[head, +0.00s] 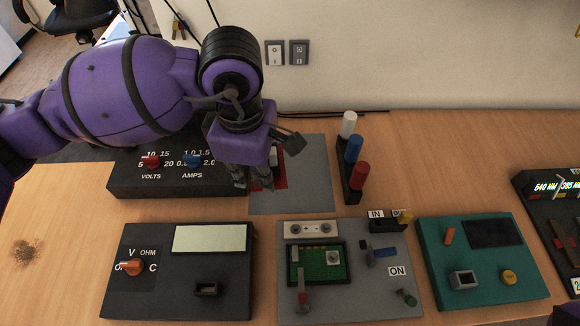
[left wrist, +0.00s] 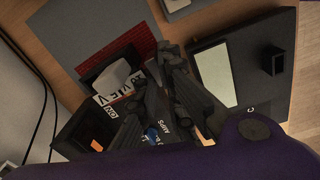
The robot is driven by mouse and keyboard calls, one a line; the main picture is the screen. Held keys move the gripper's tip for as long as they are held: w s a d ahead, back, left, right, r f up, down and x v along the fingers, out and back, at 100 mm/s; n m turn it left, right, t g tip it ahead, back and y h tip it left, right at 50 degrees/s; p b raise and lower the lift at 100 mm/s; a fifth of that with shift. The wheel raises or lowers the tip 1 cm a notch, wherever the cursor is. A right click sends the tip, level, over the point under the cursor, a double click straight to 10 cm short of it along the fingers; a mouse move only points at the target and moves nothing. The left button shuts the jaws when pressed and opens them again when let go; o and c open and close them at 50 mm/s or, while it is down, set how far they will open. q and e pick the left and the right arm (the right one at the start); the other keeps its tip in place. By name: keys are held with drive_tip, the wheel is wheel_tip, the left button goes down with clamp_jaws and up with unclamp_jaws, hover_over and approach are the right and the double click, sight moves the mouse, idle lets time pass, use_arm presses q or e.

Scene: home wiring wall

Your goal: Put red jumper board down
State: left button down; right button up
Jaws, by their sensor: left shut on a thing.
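The red jumper board (head: 281,181) is a flat red piece, partly hidden behind my left gripper in the head view. It lies over or on a grey mat (head: 305,200); I cannot tell if it touches the mat. In the left wrist view the red board (left wrist: 128,55) shows a fine grid surface beside the fingertips. My left gripper (head: 252,180) points down at the mat's left part, shut on the board's edge. Its fingers converge there in the left wrist view (left wrist: 162,62). The exact contact is hidden. My right gripper is not in view.
A black power supply (head: 130,182) stands left of the gripper. A multimeter (head: 213,267), a grey panel (head: 345,300) and a teal box (head: 480,285) line the front. A rack (head: 346,185) with white, blue and red cylinders stands right. The mat's right part is clear.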

use_arm(q)
drive_tip(key=s+d+r+m, duration=0.1)
drive_tip(key=s+d+r, duration=0.15)
drive_tip(key=s, duration=0.75)
drive_tip(key=w+f, duration=0.1)
drive_tip(key=w, duration=0.2)
drive_tip(key=w+f, duration=0.2)
drive_tip(key=w, duration=0.1)
drive_tip(key=w+f, duration=0.1)
drive_tip(key=w, duration=0.2)
drive_tip(key=shift+w+a+f+p, duration=0.3)
drive_tip(key=shift+a+f+p, duration=0.1)
hover_over(269, 195)
drive_tip(key=f, duration=0.3)
drive_tip(key=s+f, duration=0.1)
drive_tip(key=f, duration=0.1)
drive_tip(key=shift+w+f, duration=0.35)
drive_tip(key=shift+f, duration=0.05)
drive_tip(key=shift+w+f, duration=0.1)
drive_tip(key=shift+f, duration=1.45)
